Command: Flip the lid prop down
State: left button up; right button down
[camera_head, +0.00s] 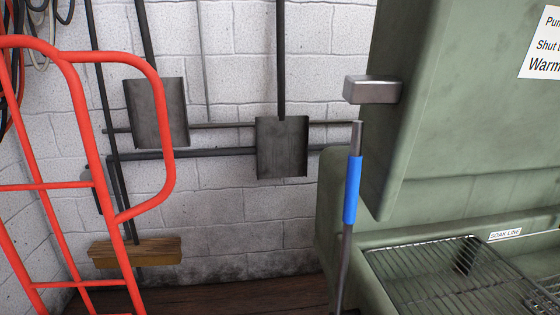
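The lid prop (347,255) is a thin grey metal rod with a blue sleeve (352,190). It stands nearly upright at the left side of a green parts washer. Its top end is just below a grey metal block (372,90) on the left edge of the raised green lid (450,110). I cannot tell whether the rod touches the block or the lid. The rod's lower end runs out of the bottom of the picture. Neither of my grippers shows in the head view.
The washer's tub (345,225) holds a wire rack (440,275) beside a "SOAK LINE" label (505,234). A red tubular frame (160,130) stands at left. Two shovels (281,147) and a wooden-headed broom (135,251) are by the white block wall. Open floor shows left of the rod.

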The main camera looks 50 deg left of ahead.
aim_at(355, 159)
jog(key=k+j, duration=0.1)
jog(key=j, duration=0.8)
jog(key=k+j, duration=0.15)
jog(key=j, duration=0.75)
jog(key=k+j+z, duration=0.1)
jog(key=j, duration=0.3)
